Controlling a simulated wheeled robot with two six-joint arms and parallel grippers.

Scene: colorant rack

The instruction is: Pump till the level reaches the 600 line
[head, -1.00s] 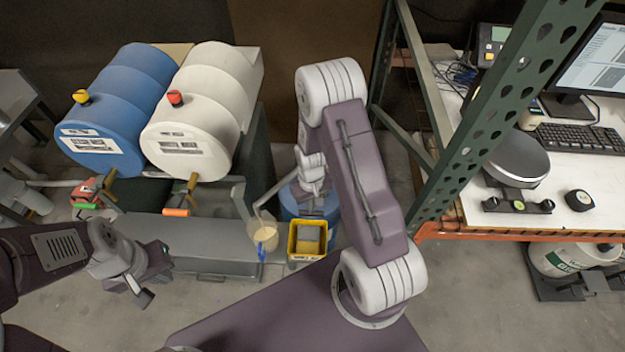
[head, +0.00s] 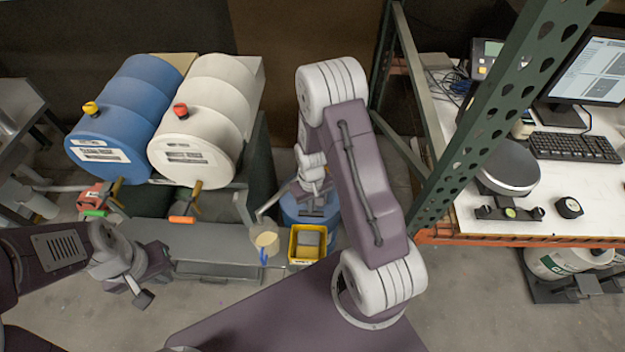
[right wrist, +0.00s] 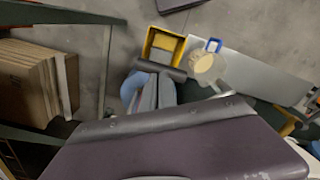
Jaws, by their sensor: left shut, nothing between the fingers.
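A clear jug (head: 264,240) with a blue handle (head: 263,255) stands on the grey bench at the front and holds cream-coloured liquid. It also shows in the right wrist view (right wrist: 204,62). The graduation lines are too small to read. A blue drum (head: 292,209) stands to its right, with a grey spout (head: 268,206) reaching down toward the jug. My right arm's wrist comes down over the drum; its fingers and any pump handle there cannot be made out. My left gripper (head: 146,284) is shut and empty at the left, well apart from the jug.
A yellow bin (head: 293,243) stands just right of the jug. A blue barrel (head: 120,110) and a white barrel (head: 210,110) with taps lie behind the bench. A green rack post (head: 490,100) and a white desk (head: 590,200) are on the right.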

